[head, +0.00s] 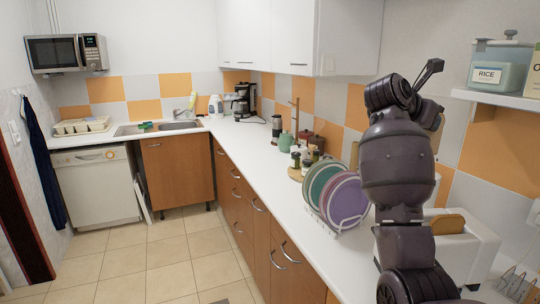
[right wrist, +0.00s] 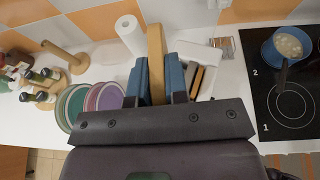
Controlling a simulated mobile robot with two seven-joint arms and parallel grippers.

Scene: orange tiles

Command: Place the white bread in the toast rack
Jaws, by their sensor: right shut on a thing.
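My right gripper (right wrist: 158,80) is shut on a tall tan slice of bread (right wrist: 156,50), which stands upright between its blue fingertips. In the head view my right arm hides this gripper and the slice. A wire rack, apparently the toast rack (head: 514,284), stands at the lower right of the head view. It seems to show in the right wrist view (right wrist: 223,44), right of and beyond the held slice, too small to tell its slots. A white toaster (head: 465,258) with a brown slice (head: 450,224) in its top stands between my arm and the rack. My left gripper is not in view.
Coloured plates stand in a rack (head: 337,200) left of my arm. A paper towel roll (right wrist: 131,36) stands by the wall. A black hob (right wrist: 288,85) with a blue pot (right wrist: 286,47) lies right. A shelf (head: 500,103) with jars hangs above.

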